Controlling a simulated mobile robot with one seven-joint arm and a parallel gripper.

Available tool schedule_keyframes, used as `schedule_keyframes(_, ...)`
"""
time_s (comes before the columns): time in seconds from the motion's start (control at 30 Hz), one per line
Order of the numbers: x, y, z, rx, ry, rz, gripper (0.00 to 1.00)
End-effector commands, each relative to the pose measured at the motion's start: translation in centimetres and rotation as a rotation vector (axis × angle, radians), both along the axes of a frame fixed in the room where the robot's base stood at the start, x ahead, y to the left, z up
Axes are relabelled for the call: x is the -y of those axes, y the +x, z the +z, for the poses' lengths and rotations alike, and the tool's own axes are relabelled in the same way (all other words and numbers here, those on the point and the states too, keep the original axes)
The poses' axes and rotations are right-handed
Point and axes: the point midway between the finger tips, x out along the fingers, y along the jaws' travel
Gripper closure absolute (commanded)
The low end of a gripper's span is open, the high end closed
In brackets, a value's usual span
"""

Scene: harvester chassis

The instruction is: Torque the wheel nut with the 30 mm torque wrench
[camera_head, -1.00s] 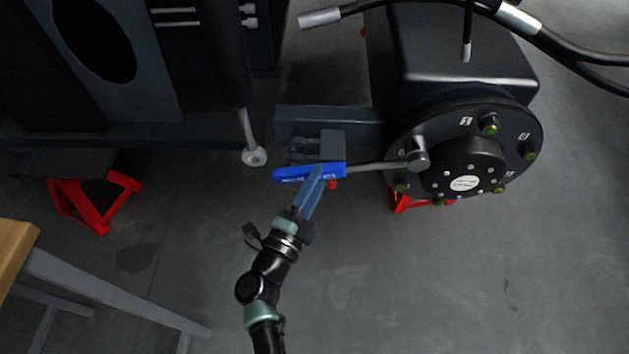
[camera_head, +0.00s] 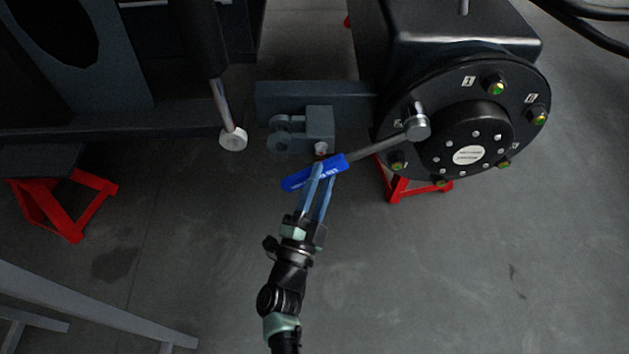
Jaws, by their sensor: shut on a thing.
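The torque wrench has a blue handle (camera_head: 312,173) and a grey shaft that rises to the right. Its round socket head (camera_head: 417,126) sits at the left side of the wheel hub (camera_head: 466,125), over a nut position that it hides. My gripper (camera_head: 318,176) is shut on the blue handle. The wrench is tilted, handle end lower than the head. Other wheel nuts with green marks show around the hub flange, one at the top (camera_head: 495,86) beside a number label and one at the lower left (camera_head: 398,163).
A red stand (camera_head: 408,188) is below the hub. Another red stand (camera_head: 68,205) is at the left. A grey bracket (camera_head: 318,122) on the chassis beam is close above the handle. A grey table frame (camera_head: 95,305) is at lower left. The floor at lower right is clear.

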Motion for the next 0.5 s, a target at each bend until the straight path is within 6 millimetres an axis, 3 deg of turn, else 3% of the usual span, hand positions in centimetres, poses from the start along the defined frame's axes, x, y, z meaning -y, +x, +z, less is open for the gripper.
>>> schedule_keyframes(0.1, 0.63, 0.06, -1.02, 0.009, -0.050, -0.002, 1.00)
schedule_keyframes(0.5, 0.74, 0.16, -0.74, 0.009, -0.067, -0.001, 1.00)
